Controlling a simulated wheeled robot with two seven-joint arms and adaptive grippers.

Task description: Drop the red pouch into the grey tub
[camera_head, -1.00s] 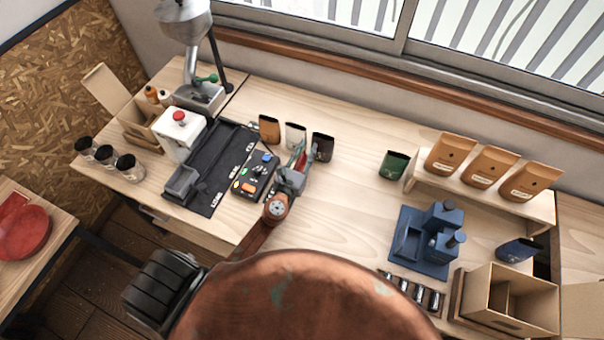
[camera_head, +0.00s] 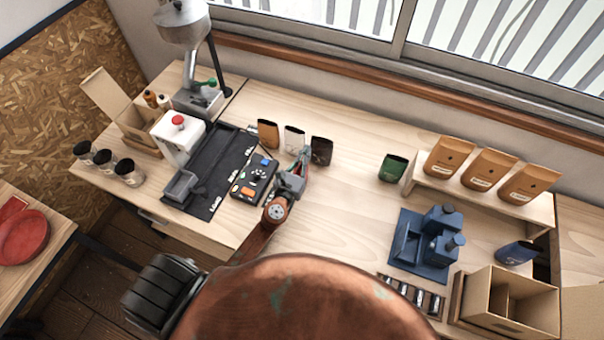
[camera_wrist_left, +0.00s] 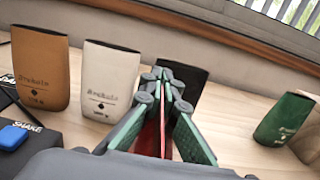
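My left gripper (camera_head: 303,160) is over the table, just in front of the black pouch (camera_head: 321,151). In the left wrist view its green-padded fingers (camera_wrist_left: 167,92) are close together with a thin red strip, the red pouch (camera_wrist_left: 163,128) seen nearly edge-on, between them. Most of the pouch is hidden by the fingers. A small open grey tub (camera_head: 181,187) sits at the near left end of the dark mat, left of the gripper. My right gripper is out of view.
A button panel (camera_head: 254,181) lies between the gripper and the dark mat (camera_head: 215,165). Brown (camera_head: 268,133) and white (camera_head: 294,139) pouches stand behind. A white machine with a red knob (camera_head: 178,137) stands beyond the tub. The table's middle is clear.

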